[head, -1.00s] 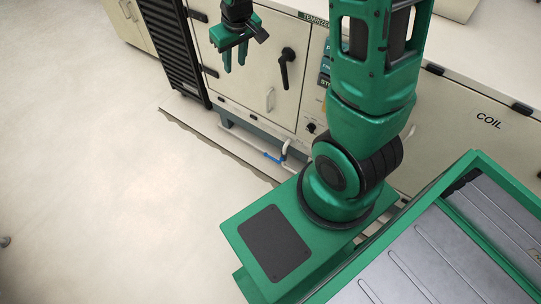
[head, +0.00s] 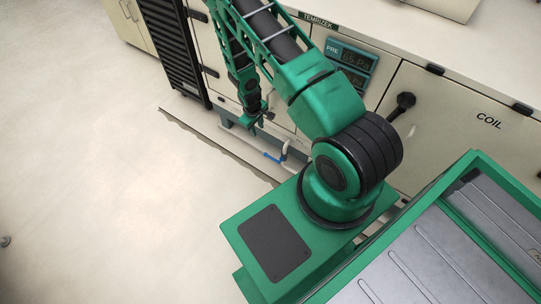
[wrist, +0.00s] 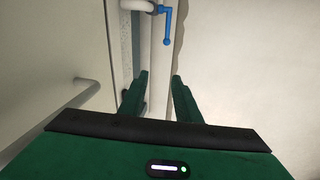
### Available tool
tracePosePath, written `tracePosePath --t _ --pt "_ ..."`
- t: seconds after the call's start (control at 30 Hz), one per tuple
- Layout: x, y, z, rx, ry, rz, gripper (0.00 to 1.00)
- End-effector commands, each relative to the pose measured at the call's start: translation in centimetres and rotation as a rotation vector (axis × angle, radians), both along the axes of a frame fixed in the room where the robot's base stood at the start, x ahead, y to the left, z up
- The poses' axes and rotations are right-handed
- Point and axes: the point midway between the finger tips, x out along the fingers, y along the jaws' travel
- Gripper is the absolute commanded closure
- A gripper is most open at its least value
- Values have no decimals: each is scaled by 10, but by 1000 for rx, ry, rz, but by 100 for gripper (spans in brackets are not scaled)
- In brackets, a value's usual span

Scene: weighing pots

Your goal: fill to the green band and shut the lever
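A blue lever (head: 272,157) sits on a white pipe low in front of the cabinet. It also shows in the wrist view as a bent blue handle (wrist: 167,28) beyond my fingertips. My gripper (head: 254,124) points down above and left of the lever in the head view, apart from it. In the wrist view my gripper (wrist: 160,76) has its two green fingers apart with nothing between them. A pressure display (head: 350,58) on the cabinet is lit; its digits are too small to read surely. No green band can be made out. My arm hides part of the cabinet front.
A cream cabinet door marked COIL (head: 480,128) has a black handle (head: 403,101). A pale bar handle (wrist: 75,95) lies left of my fingers in the wrist view. A black louvred panel (head: 180,50) stands at the left. The floor (head: 100,200) left of my base is clear.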

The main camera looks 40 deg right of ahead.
Motion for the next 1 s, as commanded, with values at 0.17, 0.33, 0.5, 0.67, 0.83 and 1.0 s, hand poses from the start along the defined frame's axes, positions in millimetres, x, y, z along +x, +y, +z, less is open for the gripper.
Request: tracePosePath --t 0.17,0.33,0.5,0.67,0.83,1.0 --pt "-31 -11 -65 -22 37 43 70" --pt "-48 -17 -95 -34 50 66 70" --pt "-53 -20 -109 -37 55 73 70" --pt "-52 -24 -128 -37 55 73 70" --pt "-50 -29 -157 -37 55 72 70" --pt "-48 -34 -183 -36 54 71 70"
